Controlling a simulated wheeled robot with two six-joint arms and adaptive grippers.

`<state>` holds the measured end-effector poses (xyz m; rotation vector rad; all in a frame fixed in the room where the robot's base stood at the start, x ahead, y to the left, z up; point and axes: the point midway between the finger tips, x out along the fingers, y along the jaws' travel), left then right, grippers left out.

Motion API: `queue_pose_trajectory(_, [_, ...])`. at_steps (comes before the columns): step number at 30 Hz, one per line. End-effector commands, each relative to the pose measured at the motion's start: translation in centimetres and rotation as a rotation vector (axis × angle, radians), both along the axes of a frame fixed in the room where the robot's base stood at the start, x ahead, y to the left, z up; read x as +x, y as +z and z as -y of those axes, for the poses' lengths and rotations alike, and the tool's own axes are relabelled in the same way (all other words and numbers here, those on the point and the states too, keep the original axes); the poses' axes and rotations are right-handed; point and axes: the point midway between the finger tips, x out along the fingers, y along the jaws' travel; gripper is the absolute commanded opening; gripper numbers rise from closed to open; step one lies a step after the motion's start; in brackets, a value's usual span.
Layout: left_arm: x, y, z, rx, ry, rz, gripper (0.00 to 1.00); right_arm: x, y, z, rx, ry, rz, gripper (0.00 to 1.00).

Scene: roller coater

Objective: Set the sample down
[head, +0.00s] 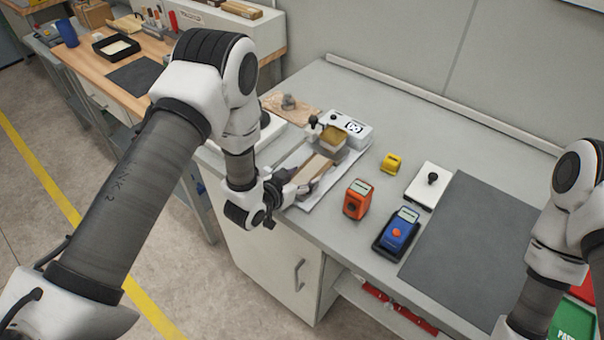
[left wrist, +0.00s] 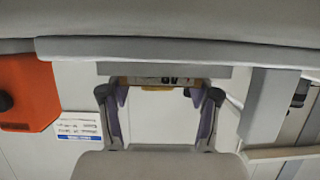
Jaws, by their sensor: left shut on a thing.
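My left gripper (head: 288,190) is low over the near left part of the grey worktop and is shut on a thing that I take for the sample. In the head view a tan, flat strip (head: 314,169) lies right beyond the fingers, over a grey and white base; the grip itself is partly hidden by the hand. In the left wrist view the gripper's two fingers (left wrist: 160,98) stand apart, with a narrow brownish edge (left wrist: 160,81) between their tips. I cannot tell whether the sample touches the surface below. My right gripper is outside the frame.
A white device (head: 350,128) with a yellowish block (head: 334,137) stands beyond the hand. An orange device (head: 358,199), a blue device (head: 399,232), a yellow item (head: 391,162) and a white plate with a black knob (head: 421,194) stand right of it. A dark mat (head: 470,250) is bare.

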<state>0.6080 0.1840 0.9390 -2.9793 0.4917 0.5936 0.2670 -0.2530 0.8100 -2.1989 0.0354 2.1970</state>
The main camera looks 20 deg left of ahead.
Motion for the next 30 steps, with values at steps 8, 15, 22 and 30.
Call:
queue_pose_trajectory(8, [0.1,-0.2,0.0,-0.001,0.001,0.003,0.86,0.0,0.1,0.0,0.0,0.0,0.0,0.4])
queue_pose_trajectory(15, [0.1,-0.1,0.0,0.0,0.001,0.002,0.87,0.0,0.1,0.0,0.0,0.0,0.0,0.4])
queue_pose_trajectory(22, [-0.9,-0.4,-0.4,-0.001,0.003,0.0,0.87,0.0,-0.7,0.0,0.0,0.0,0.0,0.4])
queue_pose_trajectory(30, [-5.6,1.7,-2.4,-0.003,0.005,0.001,0.87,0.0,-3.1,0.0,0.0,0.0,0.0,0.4])
